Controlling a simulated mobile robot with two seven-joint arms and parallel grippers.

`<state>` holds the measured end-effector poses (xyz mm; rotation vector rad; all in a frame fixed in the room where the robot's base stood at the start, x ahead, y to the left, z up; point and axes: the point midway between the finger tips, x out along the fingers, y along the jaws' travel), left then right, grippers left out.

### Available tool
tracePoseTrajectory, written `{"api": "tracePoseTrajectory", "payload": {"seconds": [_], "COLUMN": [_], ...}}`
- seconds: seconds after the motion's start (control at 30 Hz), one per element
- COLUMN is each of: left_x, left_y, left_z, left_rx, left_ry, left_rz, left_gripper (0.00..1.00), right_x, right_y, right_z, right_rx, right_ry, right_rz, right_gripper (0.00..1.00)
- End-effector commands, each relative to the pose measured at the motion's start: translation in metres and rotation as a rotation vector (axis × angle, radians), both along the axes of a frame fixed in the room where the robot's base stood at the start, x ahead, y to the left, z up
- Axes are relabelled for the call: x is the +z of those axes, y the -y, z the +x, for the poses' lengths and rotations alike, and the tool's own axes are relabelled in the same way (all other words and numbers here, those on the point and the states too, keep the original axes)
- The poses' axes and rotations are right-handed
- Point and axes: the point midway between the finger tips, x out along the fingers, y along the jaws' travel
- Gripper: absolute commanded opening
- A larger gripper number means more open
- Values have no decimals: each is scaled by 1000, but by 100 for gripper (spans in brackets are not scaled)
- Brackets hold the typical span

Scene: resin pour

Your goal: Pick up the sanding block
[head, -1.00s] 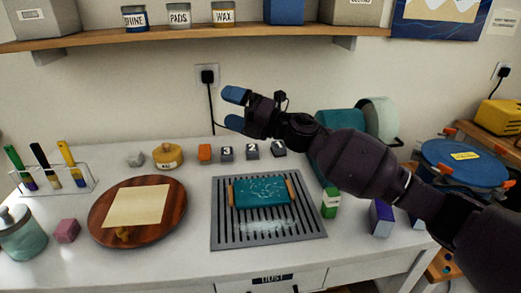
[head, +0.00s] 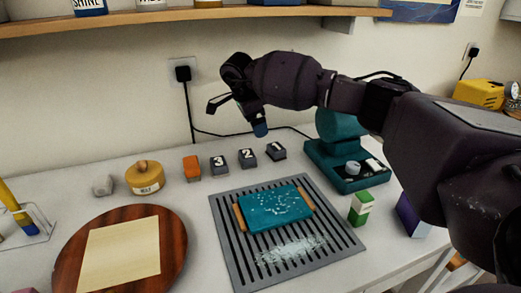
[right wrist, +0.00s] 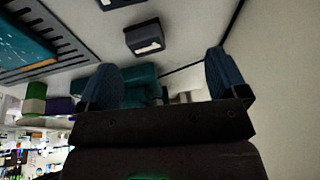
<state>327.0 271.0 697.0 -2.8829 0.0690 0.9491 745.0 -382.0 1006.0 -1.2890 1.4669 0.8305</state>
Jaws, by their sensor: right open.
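Dark grey blocks numbered 3 (head: 219,166), 2 (head: 248,158) and 1 (head: 276,151) stand in a row behind the slotted grey tray. An orange block (head: 191,168) stands left of them. I cannot tell which of these is the sanding block. My right gripper (head: 260,130) is above the numbered row, fingers downward, empty and apart from the blocks. In the right wrist view its two blue fingertips (right wrist: 163,80) are spread wide. A grey block with a white label (right wrist: 144,37) shows beyond them, and another is cut by the top edge. My left gripper is out of view.
A teal slab (head: 275,207) with wooden side handles lies on the slotted tray (head: 238,268). A teal machine (head: 335,165) stands right of the blocks, with a green-white box (head: 361,208) in front. A yellow tin (head: 145,178) and wooden round board (head: 70,245) are left.

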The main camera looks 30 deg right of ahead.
Motion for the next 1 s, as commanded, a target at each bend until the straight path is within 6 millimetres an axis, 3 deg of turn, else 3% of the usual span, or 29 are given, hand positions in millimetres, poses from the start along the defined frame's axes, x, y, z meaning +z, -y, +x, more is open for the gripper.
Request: {"api": "tracePoseTrajectory", "payload": {"seconds": [0.27,0.63,1.0], "left_x": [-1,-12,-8], "left_y": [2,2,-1], "left_z": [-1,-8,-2], "left_rx": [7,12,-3], "left_ry": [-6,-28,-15], "left_rz": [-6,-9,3], "left_gripper": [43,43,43], "right_x": [2,-41,-66], "right_y": [13,30,43], "right_z": [-16,-19,-24], "right_rx": [62,65,64], "right_ry": [-126,-129,-126], "right_rz": [-82,-79,-79], "right_gripper": [92,92,92]}}
